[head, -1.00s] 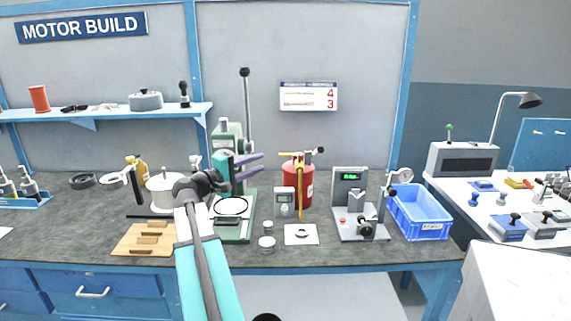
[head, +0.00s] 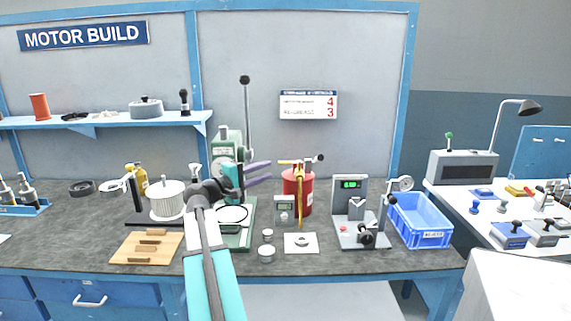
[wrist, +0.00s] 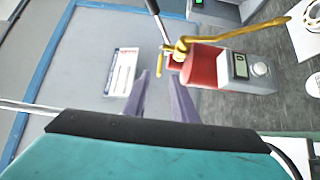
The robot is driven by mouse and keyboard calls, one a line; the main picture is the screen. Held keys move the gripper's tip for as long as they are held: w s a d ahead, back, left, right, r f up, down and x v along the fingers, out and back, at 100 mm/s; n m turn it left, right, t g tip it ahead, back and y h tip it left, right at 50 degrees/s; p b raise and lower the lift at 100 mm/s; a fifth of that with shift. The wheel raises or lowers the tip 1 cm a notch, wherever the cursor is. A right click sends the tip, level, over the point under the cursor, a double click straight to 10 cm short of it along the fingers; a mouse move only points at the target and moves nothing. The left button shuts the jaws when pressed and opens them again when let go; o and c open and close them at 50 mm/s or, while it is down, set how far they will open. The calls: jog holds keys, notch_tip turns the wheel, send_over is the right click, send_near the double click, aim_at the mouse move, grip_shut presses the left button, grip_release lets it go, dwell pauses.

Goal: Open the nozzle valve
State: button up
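A red canister (head: 291,187) stands on the bench, with a brass-yellow pipe (head: 300,205) hanging down its front and a yellow fitting with a dark-ended lever on top. The canister also shows in the wrist view (wrist: 204,68), with its yellow pipe (wrist: 240,35) and a small yellow bar (wrist: 130,66) beside it. Which part is the nozzle valve I cannot tell for certain. My gripper (head: 271,169) has purple fingers, spread apart and empty, pointing right just left of the canister's top. They also show in the wrist view (wrist: 158,78), apart from the canister.
A green press (head: 226,142) with a tall lever stands behind my gripper. A grey meter (head: 284,206) stands before the canister. A test stand (head: 350,187) and a blue bin (head: 422,234) are to the right. A wooden board (head: 125,252) lies at the front left.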

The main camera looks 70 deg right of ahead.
aim_at(285, 162)
jog(key=x, duration=1)
jog(key=shift+d+p, duration=0.3)
grip_shut()
dwell(1.1)
